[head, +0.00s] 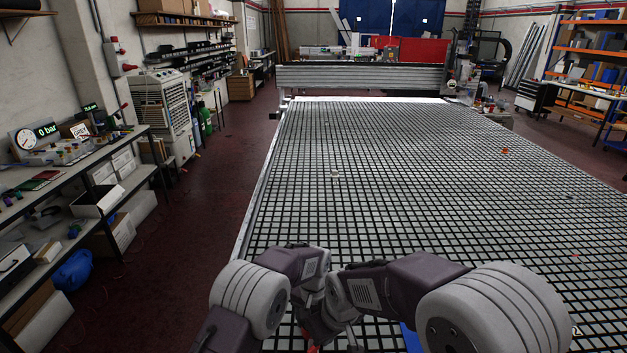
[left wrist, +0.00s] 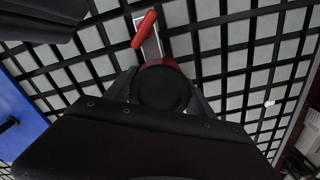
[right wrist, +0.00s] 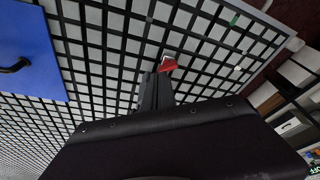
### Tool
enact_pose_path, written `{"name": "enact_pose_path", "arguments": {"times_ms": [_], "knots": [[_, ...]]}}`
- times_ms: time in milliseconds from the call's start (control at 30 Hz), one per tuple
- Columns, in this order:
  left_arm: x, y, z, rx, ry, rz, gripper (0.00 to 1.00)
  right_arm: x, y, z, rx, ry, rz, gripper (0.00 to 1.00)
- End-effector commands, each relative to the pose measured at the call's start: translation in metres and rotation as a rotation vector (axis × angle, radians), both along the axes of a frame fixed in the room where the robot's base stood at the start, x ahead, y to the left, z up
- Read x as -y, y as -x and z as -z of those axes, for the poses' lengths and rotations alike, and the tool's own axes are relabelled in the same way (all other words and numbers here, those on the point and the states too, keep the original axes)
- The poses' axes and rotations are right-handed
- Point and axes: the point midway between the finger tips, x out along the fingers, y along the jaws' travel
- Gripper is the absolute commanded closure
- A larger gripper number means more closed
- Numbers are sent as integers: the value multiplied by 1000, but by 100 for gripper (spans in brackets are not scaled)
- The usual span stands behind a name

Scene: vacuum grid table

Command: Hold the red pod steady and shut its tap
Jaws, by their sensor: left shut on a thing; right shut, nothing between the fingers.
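The red pod (left wrist: 170,65) is between the fingers of my left gripper (left wrist: 163,88), which is shut on it. Its round black top faces the left wrist camera. A silver fitting (left wrist: 151,48) sticks out from the pod, and the red tap handle (left wrist: 145,29) lies slantwise across it. In the head view only a bit of red (head: 313,348) shows at the bottom edge. My right gripper (right wrist: 157,88) is shut and empty. Red (right wrist: 168,65) shows just past its fingertips; I cannot tell which part this is, or whether they touch.
The black-lined grid table (head: 400,150) is mostly clear. A blue panel (right wrist: 28,45) with a black handle lies on it beside my grippers. A bench (head: 125,172) with a gauge stands left.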

Motion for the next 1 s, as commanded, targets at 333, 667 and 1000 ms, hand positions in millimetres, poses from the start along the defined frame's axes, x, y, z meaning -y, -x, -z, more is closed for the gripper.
{"name": "enact_pose_path", "arguments": {"times_ms": [333, 667, 1000], "knots": [[0, -1, -1, 2, 1, -1, 94, 1, 0, 50, -4, 3, 0, 100], [0, -1, -1, 3, 0, 0, 94, 0, 0, 59, -2, 1, 1, 100], [0, -1, -1, 3, 0, 0, 94, -1, -1, 59, -3, 2, 0, 100]]}}
